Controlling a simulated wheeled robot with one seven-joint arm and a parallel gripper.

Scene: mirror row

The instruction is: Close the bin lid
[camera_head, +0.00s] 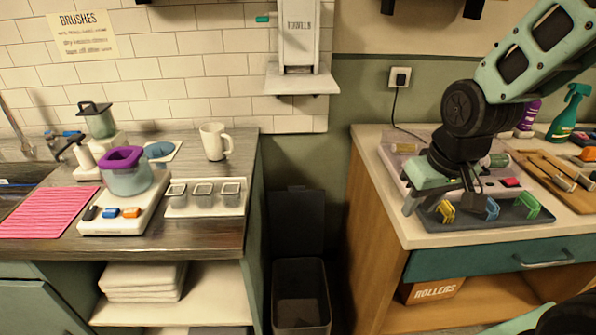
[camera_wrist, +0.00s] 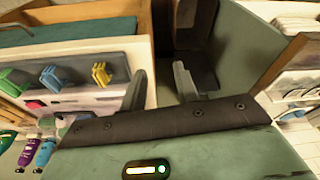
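The dark grey bin (camera_head: 301,296) stands on the floor in the gap between the two counters in the head view. Its lid (camera_head: 297,220) is raised, standing roughly upright at the back of the open bin. My gripper (camera_head: 440,198) is above the front of the right counter, up and to the right of the bin, and not touching the lid. In the wrist view my gripper (camera_wrist: 160,88) has its two fingers apart with nothing between them. A dark shape beyond the fingers there looks like part of the bin, but I cannot tell which part.
The right counter (camera_head: 440,236) holds a dark tray (camera_head: 520,218) of coloured clips near my gripper. The left counter (camera_head: 215,238) bounds the gap's other side. A white wall dispenser (camera_head: 298,80) hangs above the bin. The space directly over the bin is clear.

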